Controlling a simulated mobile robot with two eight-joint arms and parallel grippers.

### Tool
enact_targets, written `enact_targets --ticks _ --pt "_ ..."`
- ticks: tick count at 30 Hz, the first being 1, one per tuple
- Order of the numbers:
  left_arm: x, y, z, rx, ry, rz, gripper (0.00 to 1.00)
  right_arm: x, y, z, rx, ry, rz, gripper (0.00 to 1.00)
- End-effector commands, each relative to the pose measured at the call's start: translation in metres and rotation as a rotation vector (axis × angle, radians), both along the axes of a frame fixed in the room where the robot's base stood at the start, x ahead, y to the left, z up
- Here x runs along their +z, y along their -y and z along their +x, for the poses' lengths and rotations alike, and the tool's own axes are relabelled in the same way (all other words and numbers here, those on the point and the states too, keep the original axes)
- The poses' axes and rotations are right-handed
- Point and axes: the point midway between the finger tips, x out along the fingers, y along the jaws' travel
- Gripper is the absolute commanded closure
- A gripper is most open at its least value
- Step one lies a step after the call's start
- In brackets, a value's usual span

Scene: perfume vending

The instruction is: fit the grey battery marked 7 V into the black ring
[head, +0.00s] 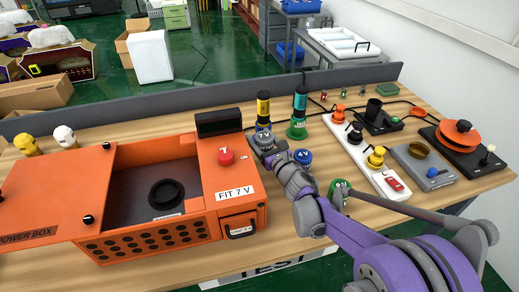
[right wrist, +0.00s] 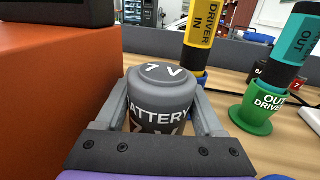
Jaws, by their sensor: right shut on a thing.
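The grey battery marked 7 V (head: 263,136) is upright just right of the orange power box (head: 160,236). My right gripper (head: 262,146) is shut on it. In the right wrist view the battery (right wrist: 160,98) fills the space between the two fingers, its 7 V top facing up. Its lower end is hidden, so I cannot tell whether it touches the table. The black ring (head: 152,194) lies on the dark floor inside the open box, with nothing in it. My left gripper is not in view.
A yellow driver (head: 263,106) and a teal driver (head: 300,101) in a green holder (head: 297,133) stand behind the battery. A blue 4 V battery (head: 303,157) stands to its right. The box's right wall and red button (head: 226,157) lie between battery and ring.

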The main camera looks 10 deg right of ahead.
Motion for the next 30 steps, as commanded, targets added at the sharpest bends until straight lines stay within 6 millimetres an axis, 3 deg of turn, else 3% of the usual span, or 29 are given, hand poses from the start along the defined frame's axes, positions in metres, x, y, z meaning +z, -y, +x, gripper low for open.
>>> enact_targets --ticks 11,22,23,25,30 --pt "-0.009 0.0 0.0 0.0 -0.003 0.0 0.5 -0.04 0.0 0.0 0.001 0.0 0.001 1.0" --pt "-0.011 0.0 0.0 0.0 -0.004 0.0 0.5 -0.044 0.0 0.0 0.0 0.0 0.0 1.0" --pt "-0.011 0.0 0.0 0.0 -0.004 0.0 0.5 -0.045 0.0 0.0 0.0 0.0 0.0 0.28" --pt "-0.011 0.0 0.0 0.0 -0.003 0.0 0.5 -0.044 0.0 0.0 0.0 0.0 0.0 0.17" --pt "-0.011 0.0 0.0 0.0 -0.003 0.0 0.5 -0.043 0.0 0.0 0.0 0.0 0.0 0.17"
